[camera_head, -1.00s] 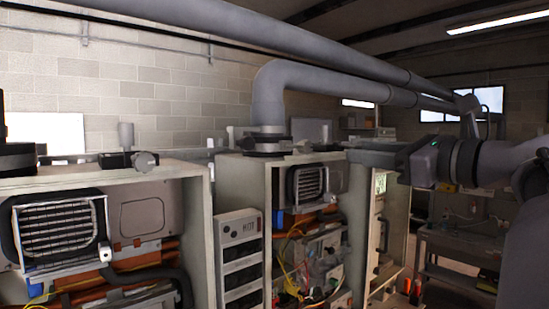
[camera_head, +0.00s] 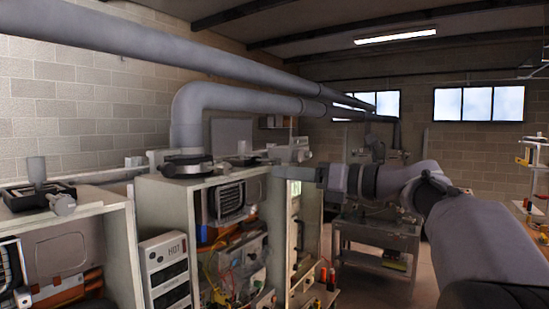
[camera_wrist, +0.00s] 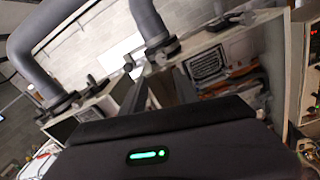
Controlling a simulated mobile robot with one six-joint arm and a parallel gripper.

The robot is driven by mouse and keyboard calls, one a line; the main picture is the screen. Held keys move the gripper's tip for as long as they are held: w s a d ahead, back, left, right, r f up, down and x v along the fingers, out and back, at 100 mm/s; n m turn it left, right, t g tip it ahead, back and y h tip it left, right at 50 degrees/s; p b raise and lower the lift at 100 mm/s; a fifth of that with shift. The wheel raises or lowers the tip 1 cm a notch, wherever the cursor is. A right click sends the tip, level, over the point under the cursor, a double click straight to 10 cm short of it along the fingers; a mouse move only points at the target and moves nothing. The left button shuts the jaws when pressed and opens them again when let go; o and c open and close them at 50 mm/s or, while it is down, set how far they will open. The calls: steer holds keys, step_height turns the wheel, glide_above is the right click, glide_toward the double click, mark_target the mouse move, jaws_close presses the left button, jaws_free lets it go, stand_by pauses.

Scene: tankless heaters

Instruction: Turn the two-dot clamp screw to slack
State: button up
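A dark clamp ring (camera_head: 187,164) sits around the foot of the bent grey flue pipe on the middle heater cabinet. At the left, a dark clamp (camera_head: 38,195) with a pale knob-like screw (camera_head: 62,203) sits on the nearer cabinet. Clamps at pipe feet also show in the wrist view, one at the centre (camera_wrist: 160,50) and one at the left (camera_wrist: 62,102). I cannot make out any dot marks. My gripper (camera_head: 298,172) points left, beside the middle cabinet's top right; its fingers are apart and empty in the wrist view (camera_wrist: 158,80).
Open heater cabinets (camera_head: 145,205) stand in a row at left and centre, with exposed wires and pipes. Long grey pipes (camera_head: 240,68) run overhead. A metal cart (camera_head: 375,240) stands behind my arm. Some floor shows beyond the cabinets.

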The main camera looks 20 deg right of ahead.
mark_target(228, 168)
steer(key=p+x, duration=0.4)
steer(key=x, duration=1.4)
steer(key=shift+w+a+f+p, duration=0.1)
steer(key=shift+w+a+p, duration=0.1)
steer(key=shift+p, duration=0.1)
steer(key=shift+s+d, duration=0.1)
jaws_close()
